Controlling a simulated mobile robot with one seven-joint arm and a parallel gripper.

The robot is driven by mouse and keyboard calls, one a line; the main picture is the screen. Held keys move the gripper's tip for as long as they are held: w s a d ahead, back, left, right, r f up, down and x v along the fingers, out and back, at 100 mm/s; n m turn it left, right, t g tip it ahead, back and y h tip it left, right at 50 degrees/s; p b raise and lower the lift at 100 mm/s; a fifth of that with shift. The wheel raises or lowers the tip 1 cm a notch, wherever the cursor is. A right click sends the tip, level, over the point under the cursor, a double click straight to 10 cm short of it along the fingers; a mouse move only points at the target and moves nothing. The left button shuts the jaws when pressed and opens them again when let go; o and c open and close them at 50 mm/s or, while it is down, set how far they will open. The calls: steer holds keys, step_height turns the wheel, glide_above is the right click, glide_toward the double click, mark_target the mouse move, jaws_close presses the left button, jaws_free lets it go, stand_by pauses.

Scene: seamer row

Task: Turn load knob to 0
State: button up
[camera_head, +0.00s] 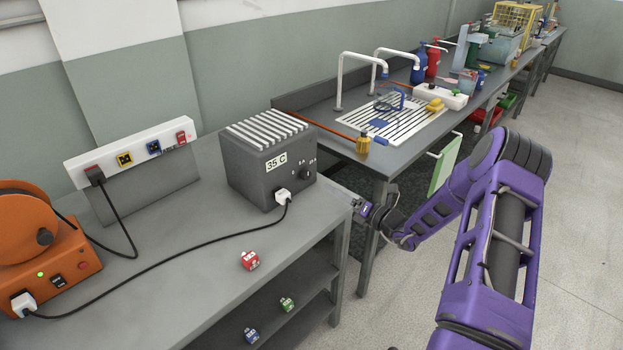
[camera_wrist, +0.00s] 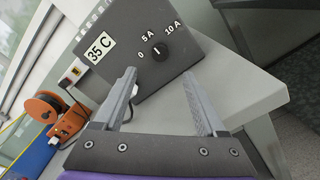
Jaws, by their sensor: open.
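The dark grey load box (camera_head: 245,178) with a slatted top and a "35 C" label stands on the near grey bench. Its black load knob (camera_head: 304,172) is on the front face. In the wrist view the knob (camera_wrist: 158,52) has a white mark, with 0, 5 A and 10 A printed around it. In the head view my gripper (camera_head: 362,207) is right of the box, past the bench corner.
A white plug (camera_head: 283,197) sits low on the box's front, its black cable running left to an orange reel (camera_head: 40,240). Red (camera_head: 249,260), green (camera_head: 287,303) and blue (camera_head: 251,335) small blocks lie nearby. A socket strip (camera_head: 130,150) stands behind.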

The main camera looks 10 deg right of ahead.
mark_target(308, 176)
steer(key=x, duration=1)
steer(key=shift+a, duration=0.1)
jaws_close()
